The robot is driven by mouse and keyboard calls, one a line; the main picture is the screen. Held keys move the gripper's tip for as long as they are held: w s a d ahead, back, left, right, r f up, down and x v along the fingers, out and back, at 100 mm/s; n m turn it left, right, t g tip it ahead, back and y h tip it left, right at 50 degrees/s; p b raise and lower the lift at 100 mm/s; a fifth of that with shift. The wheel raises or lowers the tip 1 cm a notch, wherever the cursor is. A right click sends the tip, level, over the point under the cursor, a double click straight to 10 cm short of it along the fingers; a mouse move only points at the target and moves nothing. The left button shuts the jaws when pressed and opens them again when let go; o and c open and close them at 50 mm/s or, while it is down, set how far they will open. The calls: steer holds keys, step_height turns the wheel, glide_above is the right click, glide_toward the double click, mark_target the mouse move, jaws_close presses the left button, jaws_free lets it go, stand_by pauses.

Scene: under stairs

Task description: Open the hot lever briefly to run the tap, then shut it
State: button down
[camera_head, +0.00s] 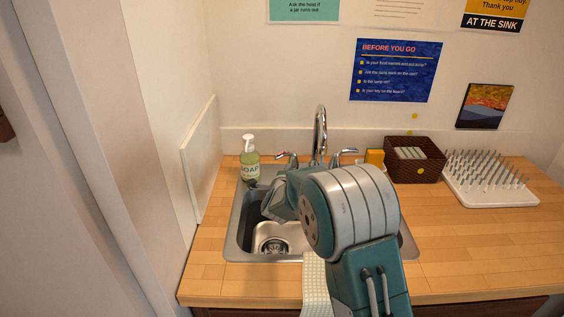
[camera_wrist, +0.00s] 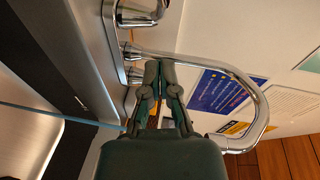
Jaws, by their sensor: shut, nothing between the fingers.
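The curved chrome tap (camera_head: 320,130) stands behind the sink (camera_head: 232,245), with a left lever (camera_head: 287,157) and a right lever (camera_head: 346,153). No hot marking is readable. In the wrist view, the spout (camera_wrist: 262,115) arcs to the right, with one lever (camera_wrist: 136,14) large at the top edge and the other (camera_wrist: 135,76) beside my fingers. My gripper (camera_wrist: 160,66) is shut and empty, its fingertips together. In the head view my gripper (camera_head: 276,202) is over the left part of the sink, below the left lever; its fingertips are not clear. No running water is visible.
A soap bottle (camera_head: 249,160) stands left of the tap. A yellow sponge (camera_head: 374,157), a brown basket (camera_head: 415,172) and a white spiked rack (camera_head: 488,190) stand to the right. A cloth (camera_head: 314,282) hangs at the front edge. The right front counter is clear.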

mark_target(283, 157)
steer(key=w, duration=0.4)
steer(key=w+f, duration=0.1)
steer(key=shift+w+a, duration=0.35)
steer(key=shift+w, duration=0.05)
steer(key=shift+w+a+f, duration=0.15)
steer(key=shift+w+a, duration=0.2)
steer(key=shift+w, duration=0.15)
